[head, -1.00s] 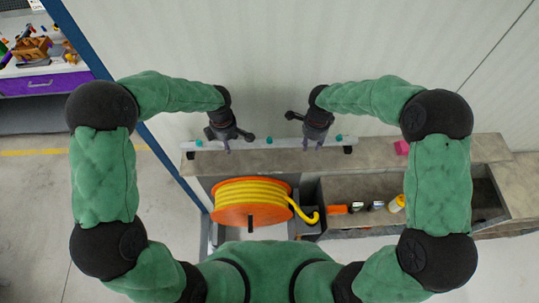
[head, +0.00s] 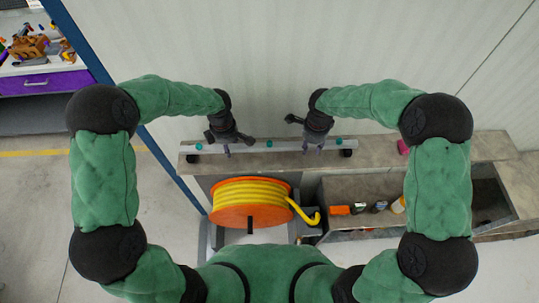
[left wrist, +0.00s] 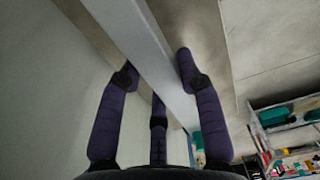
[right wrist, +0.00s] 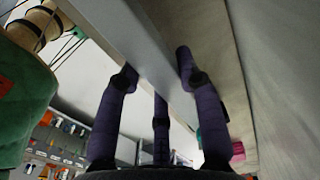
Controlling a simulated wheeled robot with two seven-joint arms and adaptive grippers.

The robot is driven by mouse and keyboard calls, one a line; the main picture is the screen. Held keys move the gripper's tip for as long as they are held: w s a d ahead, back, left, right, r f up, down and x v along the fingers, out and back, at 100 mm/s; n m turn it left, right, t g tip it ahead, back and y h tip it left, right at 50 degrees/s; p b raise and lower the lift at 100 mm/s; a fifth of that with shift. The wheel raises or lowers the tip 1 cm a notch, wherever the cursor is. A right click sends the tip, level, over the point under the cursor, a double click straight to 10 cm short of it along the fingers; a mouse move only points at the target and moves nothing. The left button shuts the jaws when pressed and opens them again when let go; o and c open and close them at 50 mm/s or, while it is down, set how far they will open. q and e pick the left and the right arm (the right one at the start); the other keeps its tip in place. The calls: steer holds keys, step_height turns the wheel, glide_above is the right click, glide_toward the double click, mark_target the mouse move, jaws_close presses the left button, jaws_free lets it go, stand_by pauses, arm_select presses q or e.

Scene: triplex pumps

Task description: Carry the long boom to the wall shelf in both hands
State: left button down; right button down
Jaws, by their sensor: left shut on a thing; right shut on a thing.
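The long boom (head: 275,146) is a pale grey bar with teal marks and dark ends, lying roughly level along the wall. In the head view it appears over the left part of the wall shelf (head: 380,152), a grey-brown ledge; whether it touches the ledge I cannot tell. My left gripper (head: 228,146) is shut on the boom left of its middle. My right gripper (head: 314,143) is shut on it nearer its right end. The boom passes between the fingers in the left wrist view (left wrist: 150,50) and right wrist view (right wrist: 138,45).
An orange reel (head: 222,216) with yellow hose stands below the ledge. Right of it, an open compartment (head: 350,190) holds small items. A pink object (head: 403,147) sits on the ledge, right of the boom. A workbench with a purple drawer (head: 45,83) is far left.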

arm_select(q)
steer(key=shift+f+b, duration=0.35)
steer(key=shift+f, duration=0.05)
arm_select(e)
steer(key=shift+f, duration=0.45)
arm_select(q)
steer(key=c, duration=0.8)
jaws_free()
steer(key=shift+c, duration=0.2)
arm_select(e)
steer(key=c, duration=0.8)
jaws_free()
steer(key=shift+r, duration=0.1)
arm_select(q)
step_height(320, 180, up, 12)
arm_select(e)
step_height(320, 180, up, 12)
arm_select(q)
steer(key=shift+s, duration=0.1)
arm_select(e)
steer(key=shift+s, duration=0.1)
